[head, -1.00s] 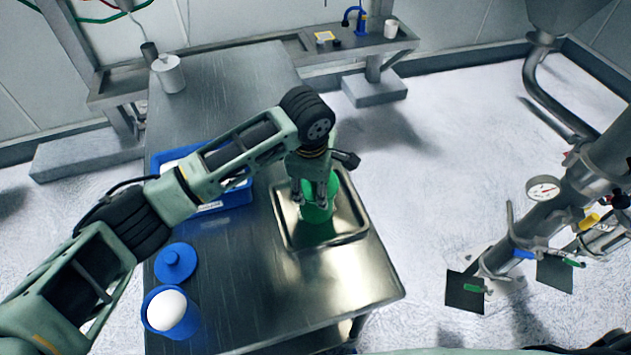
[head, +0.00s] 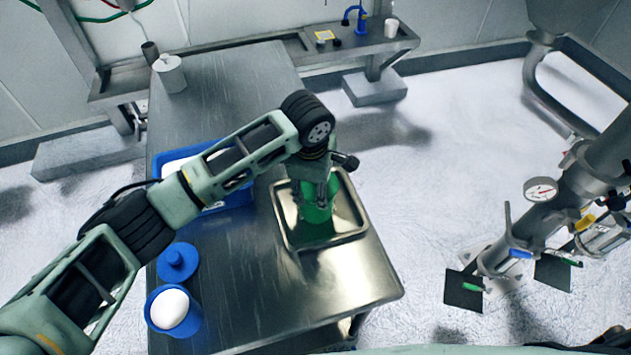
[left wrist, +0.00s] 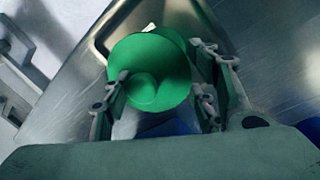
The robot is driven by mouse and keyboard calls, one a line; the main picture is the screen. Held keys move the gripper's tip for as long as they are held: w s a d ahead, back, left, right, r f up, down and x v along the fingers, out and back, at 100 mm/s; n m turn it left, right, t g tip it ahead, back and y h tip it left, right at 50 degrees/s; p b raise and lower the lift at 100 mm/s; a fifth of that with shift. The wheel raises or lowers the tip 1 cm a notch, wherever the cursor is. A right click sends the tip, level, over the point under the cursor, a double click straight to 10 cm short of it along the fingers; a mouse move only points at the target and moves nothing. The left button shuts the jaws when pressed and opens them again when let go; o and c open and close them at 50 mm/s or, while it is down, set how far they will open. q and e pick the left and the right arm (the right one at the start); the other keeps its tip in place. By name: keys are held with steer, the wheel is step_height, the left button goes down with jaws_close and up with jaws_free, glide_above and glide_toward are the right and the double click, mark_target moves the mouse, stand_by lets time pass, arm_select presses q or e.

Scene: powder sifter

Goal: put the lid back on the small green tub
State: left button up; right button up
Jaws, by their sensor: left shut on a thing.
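The green tub (head: 318,213) stands on the metal tray on the table, partly hidden by my left gripper (head: 317,196). In the left wrist view, the round green lid (left wrist: 165,72) with its knob shows between the fingers of my left gripper (left wrist: 162,85). My left gripper points down over the tub and is shut on the lid. A further green edge shows behind the lid. I cannot tell whether the lid sits flat on the rim. My right gripper is not in view.
The metal tray (head: 348,238) lies near the table's right edge. A blue bin (head: 238,200) stands left of it, partly under my arm. A blue lid (head: 178,262) and a blue tub (head: 160,322) with white contents are front left.

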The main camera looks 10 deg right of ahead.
arm_select(q)
steer(key=shift+f+p, duration=0.15)
steer(key=shift+p, duration=1)
stand_by(1.2)
stand_by(0.3)
steer(key=o, duration=1.7)
steer(key=shift+o, duration=0.2)
steer(key=o, duration=0.5)
step_height(320, 180, up, 2)
steer(key=p, duration=0.2)
steer(key=shift+r+p, duration=0.25)
steer(key=shift+p, duration=0.1)
steer(key=shift+r, duration=2.25)
